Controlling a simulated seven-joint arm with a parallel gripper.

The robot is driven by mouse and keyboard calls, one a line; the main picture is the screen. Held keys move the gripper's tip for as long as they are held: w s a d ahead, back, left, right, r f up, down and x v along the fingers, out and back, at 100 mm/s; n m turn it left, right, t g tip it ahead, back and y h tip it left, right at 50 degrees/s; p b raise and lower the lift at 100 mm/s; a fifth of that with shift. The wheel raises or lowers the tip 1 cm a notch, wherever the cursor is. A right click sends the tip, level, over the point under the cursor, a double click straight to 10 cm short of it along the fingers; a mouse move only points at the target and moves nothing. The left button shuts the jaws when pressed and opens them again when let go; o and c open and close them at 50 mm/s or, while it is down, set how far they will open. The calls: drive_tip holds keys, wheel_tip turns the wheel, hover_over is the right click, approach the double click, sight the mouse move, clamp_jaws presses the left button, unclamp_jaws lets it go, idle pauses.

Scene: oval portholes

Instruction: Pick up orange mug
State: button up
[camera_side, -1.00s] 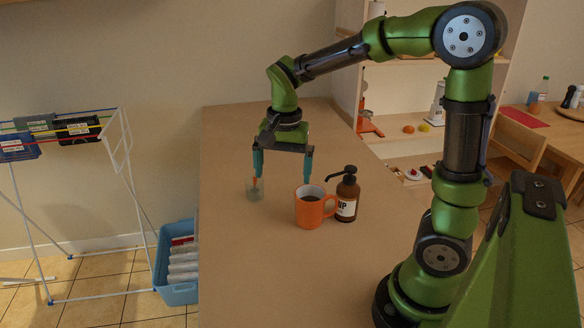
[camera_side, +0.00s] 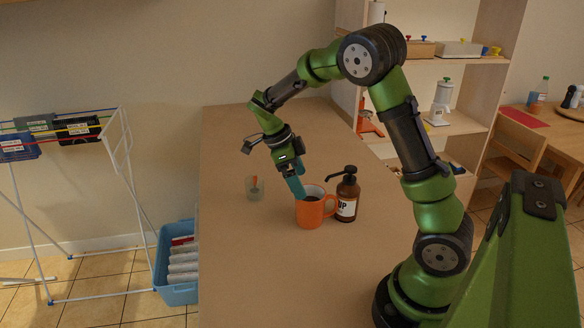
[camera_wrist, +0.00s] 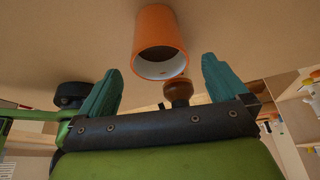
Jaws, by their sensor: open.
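The orange mug (camera_side: 309,212) stands upright on the table with dark liquid in it and its handle to the right. In the wrist view the mug (camera_wrist: 160,28) appears beyond and between the two teal fingers, its open rim facing the camera. My gripper (camera_side: 298,187) is tilted, its fingertips close to the upper left rim of the mug in the side view. The fingers overlap there, so contact cannot be told. In the wrist view my gripper (camera_wrist: 162,68) is open, with nothing between its fingers.
A brown pump bottle (camera_side: 347,198) stands just right of the mug, close to its handle. A small clear glass (camera_side: 255,188) with an orange item in it stands to the left. The tabletop (camera_side: 250,270) in front is clear.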

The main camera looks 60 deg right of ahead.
sight(311, 205)
drive_tip(key=x, duration=0.9)
drive_tip(key=shift+a+f, duration=0.1)
drive_tip(key=shift+f, duration=0.05)
drive_tip(key=shift+c, duration=0.2)
